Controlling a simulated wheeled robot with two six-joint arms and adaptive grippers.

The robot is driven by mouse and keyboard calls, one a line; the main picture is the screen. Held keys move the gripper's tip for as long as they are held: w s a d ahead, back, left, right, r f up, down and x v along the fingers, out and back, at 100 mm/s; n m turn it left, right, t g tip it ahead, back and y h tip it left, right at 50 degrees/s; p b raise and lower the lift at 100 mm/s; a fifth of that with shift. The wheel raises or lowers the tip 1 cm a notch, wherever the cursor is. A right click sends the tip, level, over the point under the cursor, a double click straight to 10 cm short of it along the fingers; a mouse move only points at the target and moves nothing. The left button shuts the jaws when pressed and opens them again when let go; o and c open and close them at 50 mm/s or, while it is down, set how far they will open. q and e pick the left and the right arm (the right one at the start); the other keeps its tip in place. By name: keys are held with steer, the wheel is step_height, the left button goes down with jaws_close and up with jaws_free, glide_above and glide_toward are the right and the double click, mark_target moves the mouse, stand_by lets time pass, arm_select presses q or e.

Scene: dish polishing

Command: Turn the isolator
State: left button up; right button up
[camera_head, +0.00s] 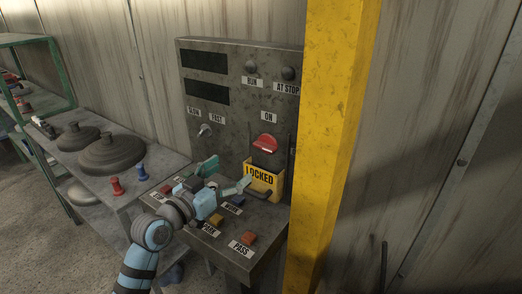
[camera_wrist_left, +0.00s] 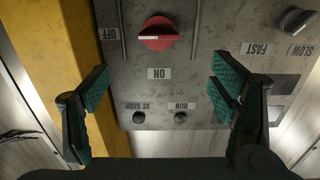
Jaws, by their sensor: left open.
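The isolator is a red rotary knob (camera_head: 265,143) on the upright grey control panel (camera_head: 230,140), under an ON label. My left gripper (camera_head: 226,174) is open and empty in front of the panel, lower left of the knob. Its spread fingers (camera_wrist_left: 160,90) show on both sides in the left wrist view, apart from the knob. My right gripper is out of view.
A yellow LOCKED holder (camera_head: 264,178) sits just below the knob. A yellow post (camera_head: 335,140) stands close on the right. A console with coloured buttons (camera_head: 248,238) lies below the gripper. A bench with dark discs (camera_head: 112,153) is at left.

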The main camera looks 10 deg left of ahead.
mark_target(262, 147)
arm_select(q)
steer(key=b+x, duration=0.1)
steer(key=x, duration=1.3)
steer(key=shift+d+r, duration=0.1)
steer(key=shift+r, duration=0.05)
steer(key=shift+s, duration=0.1)
steer(key=c, duration=1.2)
steer(key=shift+o, duration=0.2)
